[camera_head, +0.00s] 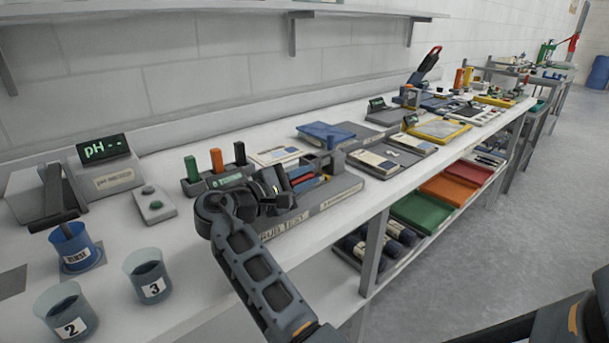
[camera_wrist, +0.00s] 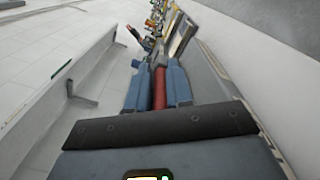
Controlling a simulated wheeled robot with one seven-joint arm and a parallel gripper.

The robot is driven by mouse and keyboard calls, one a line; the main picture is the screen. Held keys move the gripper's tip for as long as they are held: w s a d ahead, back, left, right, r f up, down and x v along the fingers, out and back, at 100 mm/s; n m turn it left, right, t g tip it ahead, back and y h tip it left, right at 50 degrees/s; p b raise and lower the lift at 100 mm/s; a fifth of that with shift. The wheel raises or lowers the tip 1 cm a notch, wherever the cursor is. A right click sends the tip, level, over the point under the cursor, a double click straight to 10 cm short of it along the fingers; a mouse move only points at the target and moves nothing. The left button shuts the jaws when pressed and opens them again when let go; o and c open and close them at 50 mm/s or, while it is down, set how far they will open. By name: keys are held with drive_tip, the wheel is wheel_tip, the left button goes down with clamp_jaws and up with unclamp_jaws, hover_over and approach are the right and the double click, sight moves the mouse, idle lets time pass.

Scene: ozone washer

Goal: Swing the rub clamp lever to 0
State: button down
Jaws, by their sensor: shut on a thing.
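The rub test device (camera_head: 337,188) is a dark grey base on the bench with a "RUB TEST" label on its front edge. My gripper (camera_head: 285,187) is over its left part, and the arm comes in from the bottom of the head view. In the wrist view the two blue-grey fingers of my gripper close on a red bar, the clamp lever (camera_wrist: 159,88). In the head view my gripper hides most of the lever, and I cannot read its angle or any 0 mark.
Green, orange and black-topped holders (camera_head: 216,161) stand behind the device. A pH meter (camera_head: 104,150), a blue beaker (camera_head: 72,240) and beakers 2 (camera_head: 66,312) and 3 (camera_head: 148,275) are on the left. Notebooks and trays (camera_head: 437,130) lie to the right. A lower shelf holds coloured trays (camera_head: 424,212).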

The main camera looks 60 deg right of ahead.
drive_tip(key=shift+w+f, duration=0.1)
drive_tip(key=shift+f, duration=0.05)
drive_tip(key=c, duration=1.1)
unclamp_jaws()
drive_tip(key=shift+r, duration=0.2)
drive_tip(key=shift+r, duration=0.3)
wheel_tip(320, 180, up, 3)
drive_tip(key=shift+f, duration=0.15)
drive_tip(key=s+d+r, duration=0.7)
drive_tip(key=s, duration=0.2)
drive_tip(key=shift+s+d+r, duration=0.15)
drive_tip(key=shift+r, duration=0.05)
